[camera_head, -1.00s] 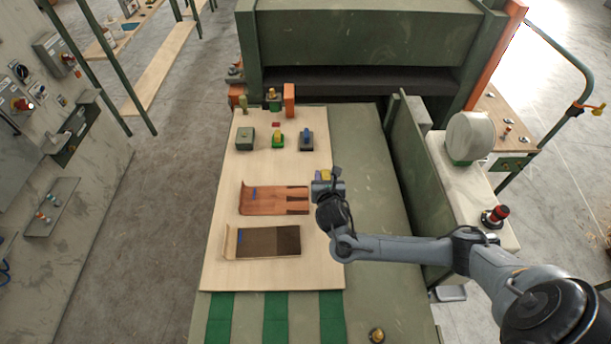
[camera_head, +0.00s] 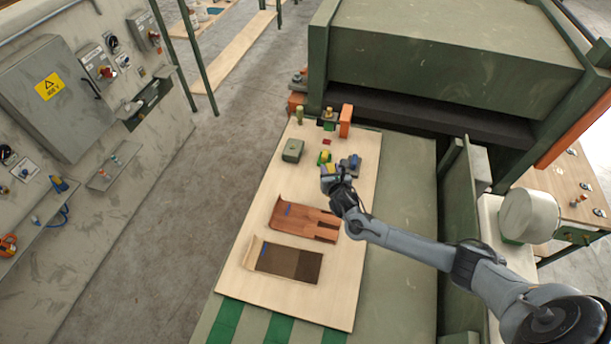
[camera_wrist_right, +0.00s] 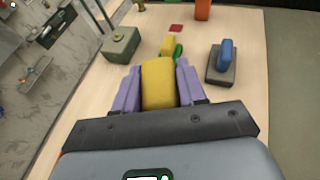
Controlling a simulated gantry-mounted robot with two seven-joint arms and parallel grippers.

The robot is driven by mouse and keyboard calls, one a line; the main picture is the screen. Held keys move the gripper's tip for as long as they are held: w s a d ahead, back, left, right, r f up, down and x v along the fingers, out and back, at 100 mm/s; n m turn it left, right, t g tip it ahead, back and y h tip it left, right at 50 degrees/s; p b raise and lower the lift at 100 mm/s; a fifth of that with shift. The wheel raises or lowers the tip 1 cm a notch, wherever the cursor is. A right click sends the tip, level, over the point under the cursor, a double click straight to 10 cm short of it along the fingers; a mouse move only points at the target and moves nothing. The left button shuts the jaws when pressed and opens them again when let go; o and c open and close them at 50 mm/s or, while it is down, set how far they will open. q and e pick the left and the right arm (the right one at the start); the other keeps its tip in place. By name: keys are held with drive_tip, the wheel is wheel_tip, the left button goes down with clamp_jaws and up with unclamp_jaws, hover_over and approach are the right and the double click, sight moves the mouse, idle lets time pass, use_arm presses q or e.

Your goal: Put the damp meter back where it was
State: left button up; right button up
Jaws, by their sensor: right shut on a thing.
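My right gripper (camera_head: 329,172) is shut on a yellow block (camera_wrist_right: 158,83), gripped between its two purple fingers; this may be the damp meter, but no label shows. The gripper is over the pale board (camera_head: 240,281), on the near side of a row of small items. In that row are a grey-green box (camera_head: 292,150), a yellow piece with green parts (camera_head: 325,156) and a blue-topped dark block (camera_head: 350,163). The held block's underside is hidden. My left gripper is not in view.
A reddish veneer sheet (camera_head: 298,219) and a dark brown sheet (camera_head: 289,262) lie on the board's near half. A small red patch (camera_wrist_right: 176,28) and an orange block (camera_head: 346,121) are at its far end. A green machine (camera_head: 450,55) stands behind. Wall shelves are at left.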

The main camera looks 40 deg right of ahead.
drive_tip(key=w+f+b, duration=0.1)
drive_tip(key=w+a+f+b, duration=0.1)
drive_tip(key=w, duration=0.1)
drive_tip(key=shift+w+f, duration=0.1)
drive_tip(key=shift+f, duration=0.3)
drive_tip(key=w+b, duration=0.1)
drive_tip(key=b, duration=0.1)
drive_tip(key=w+a+f+b, duration=0.1)
drive_tip(key=w+b, duration=0.1)
drive_tip(key=b, duration=0.1)
drive_tip(key=w+f+b, duration=0.1)
drive_tip(key=b, duration=0.1)
drive_tip(key=shift+w+a+f, duration=0.25)
drive_tip(key=shift+w+a, duration=0.05)
drive_tip(key=shift+a, duration=0.05)
use_arm(q)
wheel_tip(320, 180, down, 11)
drive_tip(key=b, duration=0.1)
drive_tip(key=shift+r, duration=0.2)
use_arm(e)
drive_tip(key=shift+w+a, duration=0.2)
drive_tip(key=shift+w, duration=0.25)
